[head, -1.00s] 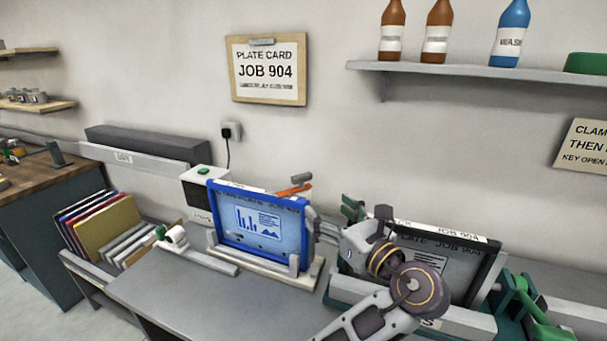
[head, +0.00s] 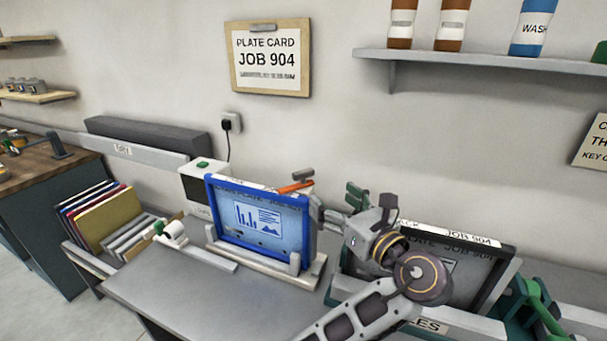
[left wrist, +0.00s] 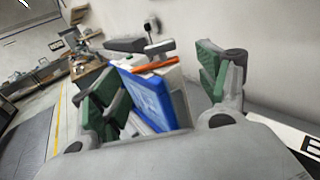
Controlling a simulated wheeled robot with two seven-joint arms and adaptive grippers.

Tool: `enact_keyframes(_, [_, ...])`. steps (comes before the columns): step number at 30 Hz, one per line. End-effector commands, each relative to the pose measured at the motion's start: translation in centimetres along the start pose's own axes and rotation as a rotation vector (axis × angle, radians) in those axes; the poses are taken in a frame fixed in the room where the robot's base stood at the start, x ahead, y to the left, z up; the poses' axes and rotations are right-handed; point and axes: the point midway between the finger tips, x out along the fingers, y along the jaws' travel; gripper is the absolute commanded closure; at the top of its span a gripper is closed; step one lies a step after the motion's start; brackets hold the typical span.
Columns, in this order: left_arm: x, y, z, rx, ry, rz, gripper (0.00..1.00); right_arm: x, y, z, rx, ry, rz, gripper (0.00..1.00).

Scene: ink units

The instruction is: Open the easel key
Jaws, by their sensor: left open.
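The orange easel key (head: 296,187) shows behind the top right corner of the blue-framed plate (head: 308,232), with a grey bar above it. The plate stands upright on the pale easel base (head: 314,283). My left gripper (head: 336,208) is open and empty, just right of the plate and apart from the key. In the left wrist view the orange key (left wrist: 160,65) lies ahead between the green-padded fingers of the left gripper (left wrist: 158,88), above the blue frame (left wrist: 150,100). Part of the key is hidden behind the plate.
A dark-framed JOB 904 plate (head: 492,270) stands right, partly behind my left arm. A white box with a green button (head: 202,165) stands behind the blue plate. The front bench (head: 175,295) is clear.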

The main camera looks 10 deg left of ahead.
Motion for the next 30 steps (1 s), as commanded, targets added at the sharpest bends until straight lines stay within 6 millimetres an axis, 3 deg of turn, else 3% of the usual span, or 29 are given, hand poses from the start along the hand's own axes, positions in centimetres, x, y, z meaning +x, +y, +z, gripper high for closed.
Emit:
enact_keyframes(11, [2.4,0.1,0.1,0.001,-0.002,0.003,0.25,-0.3,-0.1,-0.1,0.000,0.000,-0.001,0.25])
enact_keyframes(30, [10.8,0.1,0.1,0.001,-0.002,0.002,0.25,-1.3,-0.4,-0.4,0.002,0.003,-0.004,0.25])
